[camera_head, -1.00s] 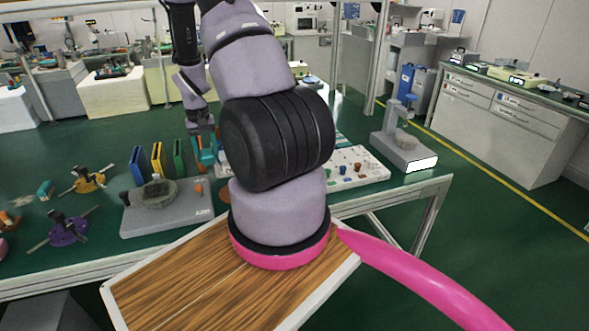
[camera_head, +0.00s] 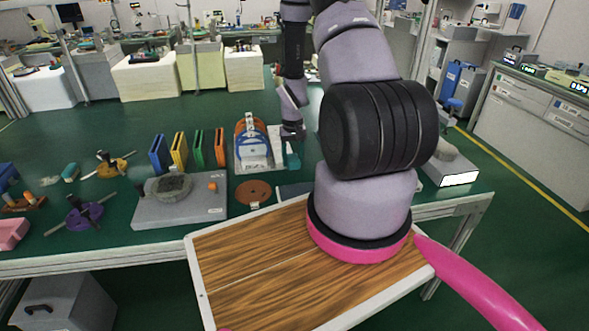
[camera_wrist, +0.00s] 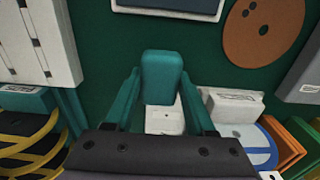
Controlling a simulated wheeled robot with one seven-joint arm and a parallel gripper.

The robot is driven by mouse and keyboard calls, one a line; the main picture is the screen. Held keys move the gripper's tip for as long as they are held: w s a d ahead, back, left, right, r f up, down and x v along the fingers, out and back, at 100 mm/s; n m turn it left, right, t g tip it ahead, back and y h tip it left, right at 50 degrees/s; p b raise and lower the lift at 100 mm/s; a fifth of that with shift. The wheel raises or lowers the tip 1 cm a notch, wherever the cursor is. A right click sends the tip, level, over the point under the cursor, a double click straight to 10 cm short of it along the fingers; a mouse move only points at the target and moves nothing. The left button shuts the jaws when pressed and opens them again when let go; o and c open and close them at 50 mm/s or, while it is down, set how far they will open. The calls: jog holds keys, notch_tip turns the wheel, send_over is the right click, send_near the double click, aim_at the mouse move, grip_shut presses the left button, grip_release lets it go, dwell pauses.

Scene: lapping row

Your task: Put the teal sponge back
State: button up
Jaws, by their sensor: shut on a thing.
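The teal sponge (camera_wrist: 163,77) is a small upright block held between the teal fingers of my gripper (camera_wrist: 162,102) in the wrist view. My gripper is shut on it. Dark green bench surface shows around it, and a white piece with small marks shows just below it. In the head view my gripper (camera_head: 292,150) hangs over the bench just right of a rack of blue, white and orange discs (camera_head: 255,150). There the fingers and sponge merge into one teal patch, and I cannot tell whether the sponge touches anything.
Blue (camera_head: 158,154), yellow (camera_head: 179,150), green and orange slabs stand left of the rack. A grey lapping machine (camera_head: 180,210) and a brown disc (camera_head: 253,192) are nearer. A small teal piece (camera_head: 70,172) lies far left.

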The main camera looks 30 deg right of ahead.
aim_at(292, 176)
jog(key=shift+a+f, duration=0.1)
jog(key=shift+f, duration=1.95)
jog(key=shift+f, duration=0.15)
jog(key=o, duration=1.2)
